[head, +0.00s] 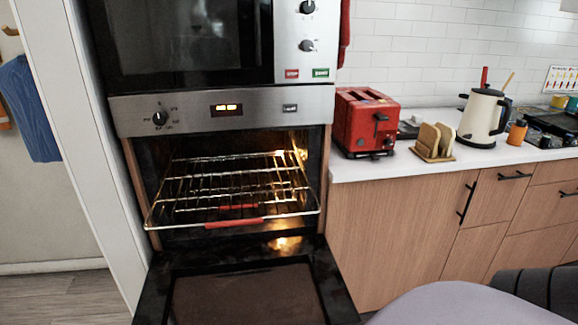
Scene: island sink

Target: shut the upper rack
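The oven (222,112) stands open below a microwave, and its inside is lit. The upper rack (234,222), a wire grid with a red grip on its front bar, is slid out of the oven cavity over the lowered door. A second red grip (238,207) shows through its wires, seemingly on a lower rack further in; that rack is mostly hidden. Neither of my grippers is in view.
The oven door (245,295) is folded down flat in front. A red toaster (365,122), a toast holder (433,143) and a cream kettle (483,118) stand on the white counter to the right. A blue towel (28,110) hangs at the left.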

